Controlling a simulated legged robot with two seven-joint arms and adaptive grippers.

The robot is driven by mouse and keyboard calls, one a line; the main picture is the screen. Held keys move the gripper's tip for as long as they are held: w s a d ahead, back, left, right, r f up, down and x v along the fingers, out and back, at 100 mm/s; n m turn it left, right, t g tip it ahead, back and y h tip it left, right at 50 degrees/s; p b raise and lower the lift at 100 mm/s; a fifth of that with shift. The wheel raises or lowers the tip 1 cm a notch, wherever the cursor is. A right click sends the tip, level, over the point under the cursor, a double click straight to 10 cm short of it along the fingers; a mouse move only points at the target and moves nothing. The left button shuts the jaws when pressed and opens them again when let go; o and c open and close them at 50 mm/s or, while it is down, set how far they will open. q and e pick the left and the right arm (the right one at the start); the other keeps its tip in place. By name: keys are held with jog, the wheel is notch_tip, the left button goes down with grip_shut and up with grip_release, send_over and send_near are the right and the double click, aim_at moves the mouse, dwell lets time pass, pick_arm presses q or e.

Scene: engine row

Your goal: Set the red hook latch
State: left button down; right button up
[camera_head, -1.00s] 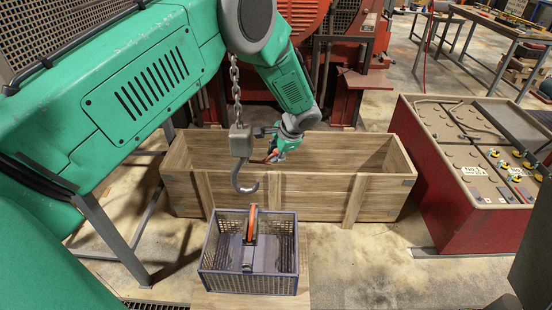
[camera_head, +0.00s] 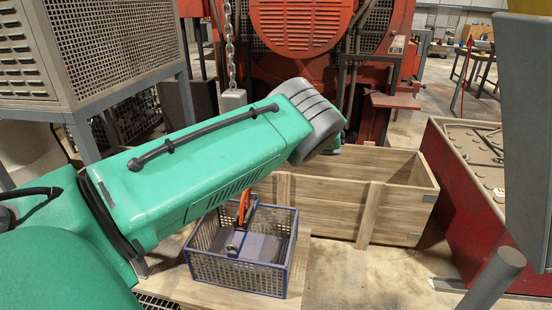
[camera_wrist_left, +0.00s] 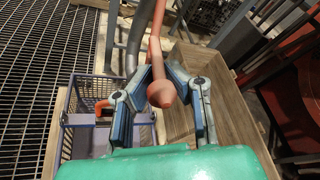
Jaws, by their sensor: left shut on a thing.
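In the left wrist view, my left gripper (camera_wrist_left: 160,76) is shut on a red rod with a rounded knob end (camera_wrist_left: 161,94), which looks like the red latch. The knob sticks out between the blue fingers toward the camera. Grey curved metal beside it (camera_wrist_left: 136,38) may be part of the hook; I cannot tell how the latch sits against it. In the head view, the chain (camera_head: 229,45) and grey hook block (camera_head: 233,99) hang behind my left arm. My right gripper is not in view.
A red cabinet (camera_head: 458,205) stands at right and red machinery (camera_head: 300,28) behind. Floor between crate and cabinet is clear.

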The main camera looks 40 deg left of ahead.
pick_arm(q)
jog(key=shift+s+a+f+y+b, duration=0.15)
jog(key=shift+s+a+f+b, duration=0.1)
jog(key=shift+f+b, duration=0.3)
jog(key=shift+s+a+f+y+b, duration=0.2)
jog(key=shift+f+b, duration=0.2)
jog(key=shift+b, duration=0.25)
jog(key=c, duration=1.4)
grip_release()
jog(key=shift+a, duration=0.1)
jog(key=shift+o, duration=0.2)
jog(key=shift+w, duration=0.1)
jog(key=v, duration=1.2)
